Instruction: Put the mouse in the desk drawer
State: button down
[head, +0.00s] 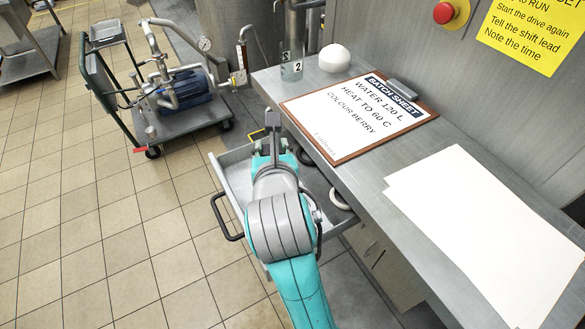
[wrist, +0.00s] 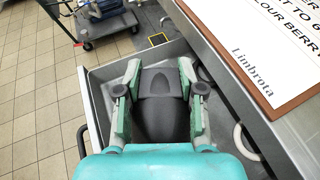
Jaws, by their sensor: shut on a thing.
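The desk drawer (head: 237,172) is pulled open below the worktop, with its dark handle (head: 221,216) on the left. My gripper (wrist: 161,97) is shut on the dark grey mouse (wrist: 162,108), with a finger on each side of it. In the wrist view the mouse is over the inside of the drawer (wrist: 96,90). I cannot tell whether it touches the drawer floor. In the head view my gripper (head: 273,152) is over the drawer, and my arm hides much of the drawer; I cannot make out the mouse there.
A white ring-shaped thing (head: 338,198) is at the drawer's right side, by the worktop edge. The worktop holds a batch sheet clipboard (head: 350,115), white paper (head: 475,225), a beaker (head: 291,67) and a white dome (head: 334,58). A pump cart (head: 180,110) stands behind on the tiled floor.

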notch_tip(320, 180, down, 10)
jog(key=shift+r, duration=0.2)
jog(key=shift+f, duration=0.15)
dwell(0.4)
jog(key=c, duration=0.7)
grip_release()
